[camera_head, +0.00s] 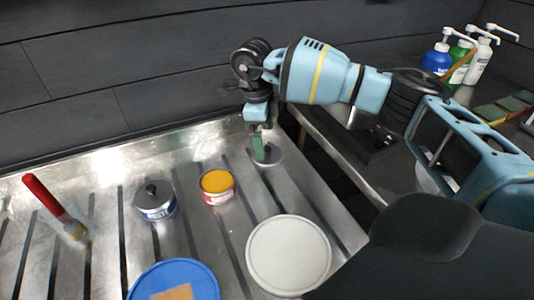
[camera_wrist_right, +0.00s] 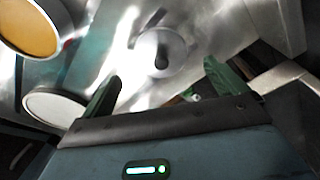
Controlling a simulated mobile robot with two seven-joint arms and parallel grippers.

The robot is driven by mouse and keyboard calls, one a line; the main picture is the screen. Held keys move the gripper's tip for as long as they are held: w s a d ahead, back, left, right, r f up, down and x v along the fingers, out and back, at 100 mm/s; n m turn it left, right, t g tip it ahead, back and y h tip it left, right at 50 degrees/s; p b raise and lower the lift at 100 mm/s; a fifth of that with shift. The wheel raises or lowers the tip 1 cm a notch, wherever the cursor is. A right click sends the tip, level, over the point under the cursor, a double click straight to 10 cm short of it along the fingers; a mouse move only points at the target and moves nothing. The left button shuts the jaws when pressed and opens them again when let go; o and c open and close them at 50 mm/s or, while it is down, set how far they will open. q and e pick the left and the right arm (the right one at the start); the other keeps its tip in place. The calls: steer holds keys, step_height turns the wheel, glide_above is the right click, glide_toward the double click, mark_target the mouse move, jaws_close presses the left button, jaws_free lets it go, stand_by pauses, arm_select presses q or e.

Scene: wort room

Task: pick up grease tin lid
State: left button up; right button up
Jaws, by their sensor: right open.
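The grease tin lid is a thin metallic disc with a dark knob at its centre. In the head view the lid (camera_head: 272,157) lies flat on the metal tray, partly hidden by my right gripper (camera_head: 259,148). In the right wrist view the lid (camera_wrist_right: 175,43) shows with its knob beyond and between the two green fingers. My right gripper (camera_wrist_right: 162,76) is open and empty, pointing down just above the lid. The open tin with orange-yellow grease (camera_head: 217,181) stands left of the lid; it also shows in the right wrist view (camera_wrist_right: 32,30). My left gripper is not in view.
A lidded blue-and-white tin (camera_head: 154,203), a red-handled brush (camera_head: 50,205), a blue round lid (camera_head: 200,275) and a large pale disc (camera_head: 288,255) are on the slotted metal tray (camera_head: 110,165). Pump bottles (camera_head: 458,58) stand at the back right. A dark wall rises behind the tray.

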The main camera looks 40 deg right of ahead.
mark_target(266, 148)
steer(key=shift+s+d+f, duration=0.1)
steer(key=shift+d+f, duration=0.1)
steer(key=shift+f, duration=1.75)
steer(key=shift+c, duration=0.4)
steer(key=c, duration=1)
